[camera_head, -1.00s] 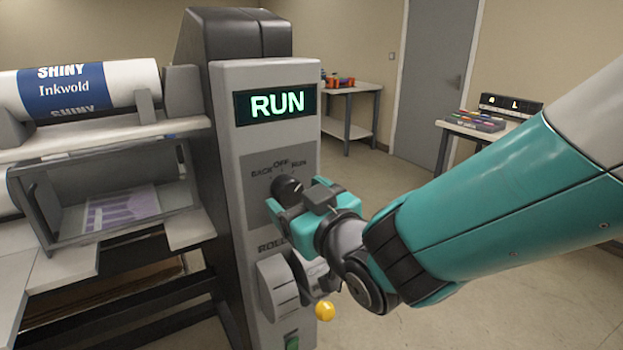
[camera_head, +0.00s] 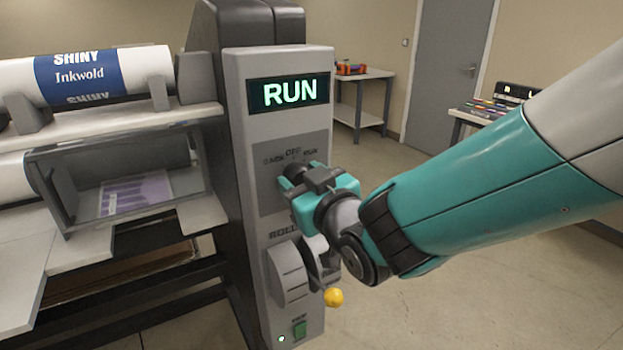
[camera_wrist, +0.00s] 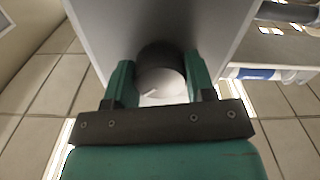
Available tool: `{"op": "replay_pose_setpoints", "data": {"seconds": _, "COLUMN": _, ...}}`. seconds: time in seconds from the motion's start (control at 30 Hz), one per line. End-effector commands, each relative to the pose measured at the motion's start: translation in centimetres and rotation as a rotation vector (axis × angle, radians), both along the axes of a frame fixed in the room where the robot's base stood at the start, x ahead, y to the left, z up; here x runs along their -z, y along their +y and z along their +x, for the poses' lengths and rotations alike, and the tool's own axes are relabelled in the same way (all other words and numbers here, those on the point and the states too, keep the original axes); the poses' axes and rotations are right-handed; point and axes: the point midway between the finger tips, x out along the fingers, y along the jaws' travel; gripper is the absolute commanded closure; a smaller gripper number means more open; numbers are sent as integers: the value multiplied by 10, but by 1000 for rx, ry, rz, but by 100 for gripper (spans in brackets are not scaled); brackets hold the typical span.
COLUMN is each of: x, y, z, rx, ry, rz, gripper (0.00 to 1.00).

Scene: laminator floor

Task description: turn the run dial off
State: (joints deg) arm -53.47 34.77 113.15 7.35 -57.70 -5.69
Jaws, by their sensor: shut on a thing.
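The run dial (camera_wrist: 160,72) is a dark round knob on the laminator's grey control panel (camera_head: 265,191). In the head view it is mostly hidden behind my gripper (camera_head: 290,192), below the labels BACK, OFF and RUN. In the wrist view the two green fingers of my gripper (camera_wrist: 160,84) stand on either side of the knob and are shut on it. A light pointer mark shows on the knob's face. The display (camera_head: 289,93) above reads RUN in green.
A roller lever with a yellow ball (camera_head: 334,297) sticks out below my gripper. A green switch (camera_head: 300,329) is lower on the panel. The film roll (camera_head: 130,75) and clear guard (camera_head: 120,185) are to the left.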

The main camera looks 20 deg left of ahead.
Motion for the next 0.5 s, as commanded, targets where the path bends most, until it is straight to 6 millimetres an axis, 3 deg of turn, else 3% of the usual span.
{"op": "replay_pose_setpoints", "data": {"seconds": 0.5, "x": 3, "y": -1, "z": 1, "rx": 2, "ry": -236, "rz": -198, "gripper": 74}}
